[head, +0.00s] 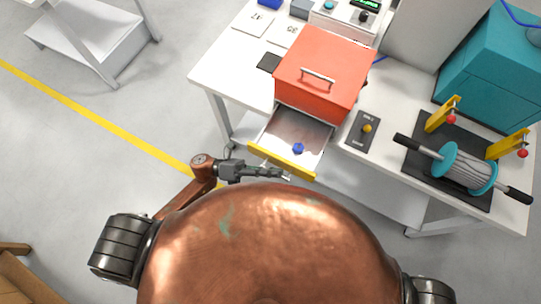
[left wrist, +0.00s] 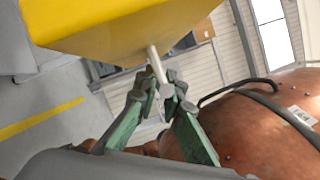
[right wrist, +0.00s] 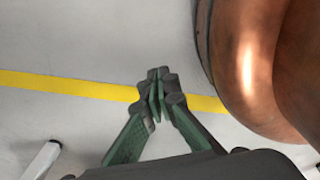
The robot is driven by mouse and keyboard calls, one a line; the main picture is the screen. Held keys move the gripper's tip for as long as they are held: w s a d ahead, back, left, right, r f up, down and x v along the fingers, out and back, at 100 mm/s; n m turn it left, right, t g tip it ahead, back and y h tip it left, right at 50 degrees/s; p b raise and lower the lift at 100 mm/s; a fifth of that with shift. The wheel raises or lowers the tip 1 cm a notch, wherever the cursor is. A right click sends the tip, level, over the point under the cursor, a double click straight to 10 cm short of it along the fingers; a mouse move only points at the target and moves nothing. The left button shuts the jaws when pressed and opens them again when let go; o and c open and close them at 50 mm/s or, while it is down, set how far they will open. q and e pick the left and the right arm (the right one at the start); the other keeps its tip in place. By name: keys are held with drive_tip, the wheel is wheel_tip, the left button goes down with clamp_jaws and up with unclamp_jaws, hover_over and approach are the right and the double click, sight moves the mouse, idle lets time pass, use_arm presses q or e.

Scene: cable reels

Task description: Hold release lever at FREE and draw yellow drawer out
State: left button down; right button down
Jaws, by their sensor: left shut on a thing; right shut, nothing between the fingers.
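The drawer with the yellow front (head: 270,155) stands pulled out of the red cabinet (head: 335,65), its light tray showing. A small blue piece (head: 298,148) lies inside. My left gripper (head: 284,177) is at the yellow front. In the left wrist view the yellow front (left wrist: 95,22) fills the top, and the fingers (left wrist: 164,92) are shut on its pale metal handle (left wrist: 156,62). The release lever, with an amber knob (head: 367,128), stands on a dark plate right of the drawer; its labels are too small to read. My right gripper (right wrist: 158,95) is shut and empty above the floor.
A teal box (head: 495,70) stands behind. Cards and a control box (head: 345,18) are at the back.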

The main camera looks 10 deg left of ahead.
use_arm(q)
drive_tip(key=c, duration=2.4)
unclamp_jaws()
drive_tip(key=shift+o, duration=0.4)
drive_tip(key=shift+a, duration=0.1)
drive_tip(key=v, duration=1.2)
use_arm(e)
drive_tip(key=shift+s+d, duration=0.15)
drive_tip(key=shift+s, duration=0.65)
